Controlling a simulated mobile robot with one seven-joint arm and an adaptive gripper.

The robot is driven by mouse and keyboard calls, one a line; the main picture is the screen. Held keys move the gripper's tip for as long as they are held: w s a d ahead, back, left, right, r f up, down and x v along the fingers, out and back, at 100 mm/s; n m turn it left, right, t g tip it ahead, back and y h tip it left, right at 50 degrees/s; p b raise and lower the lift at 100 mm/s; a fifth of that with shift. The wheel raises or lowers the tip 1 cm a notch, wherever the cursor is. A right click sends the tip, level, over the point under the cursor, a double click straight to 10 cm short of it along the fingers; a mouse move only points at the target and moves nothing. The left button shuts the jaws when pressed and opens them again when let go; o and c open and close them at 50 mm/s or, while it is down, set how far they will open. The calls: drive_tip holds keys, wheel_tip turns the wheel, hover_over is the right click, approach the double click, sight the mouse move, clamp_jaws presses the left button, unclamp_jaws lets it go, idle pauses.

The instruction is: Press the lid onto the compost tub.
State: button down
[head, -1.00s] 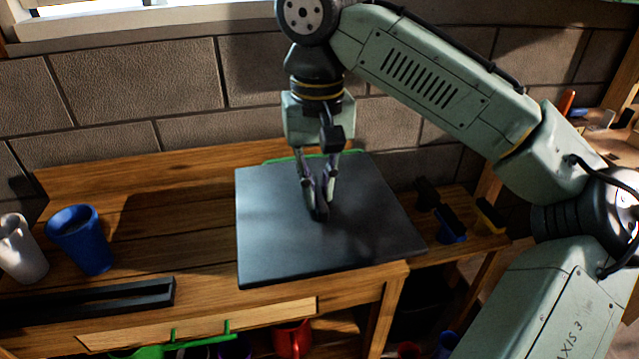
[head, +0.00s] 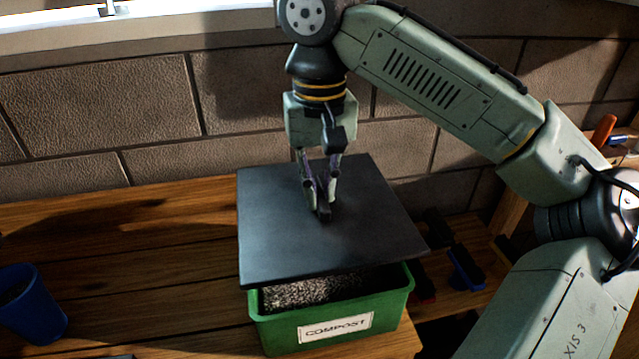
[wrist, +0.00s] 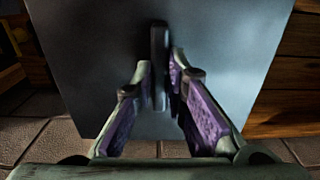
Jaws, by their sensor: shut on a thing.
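The compost tub (head: 282,335) is a green box with a white "COMPOST" label, standing on the wooden bench near its right end. Speckled dark contents show inside it. The lid (head: 270,215) is a flat dark square panel above the tub, with an open gap along the front; its back edge hides the tub's rear rim, so I cannot tell whether it touches there. My gripper (head: 320,205) is shut on the lid's upright handle at its middle. In the wrist view, the purple-padded fingers (wrist: 162,88) hold the dark handle (wrist: 159,60) on the lid (wrist: 225,45).
A blue cup (head: 32,305) stands at the left on the wooden bench (head: 130,265). The bench between cup and tub is clear. A brick wall (head: 90,110) is close behind. Dark and blue items (head: 465,270) lie on a lower surface at the right.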

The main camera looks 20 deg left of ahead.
wheel_tip(320, 180, down, 4)
drive_tip(key=b, duration=0.4)
drive_tip(key=shift+f, duration=0.9)
drive_tip(key=shift+f+p, duration=0.45)
drive_tip(key=shift+f, duration=0.15)
idle(1.3)
drive_tip(key=c, duration=1.5)
unclamp_jaws()
drive_tip(key=shift+c, duration=0.2)
drive_tip(key=shift+o, duration=0.5)
drive_tip(key=o, duration=0.4)
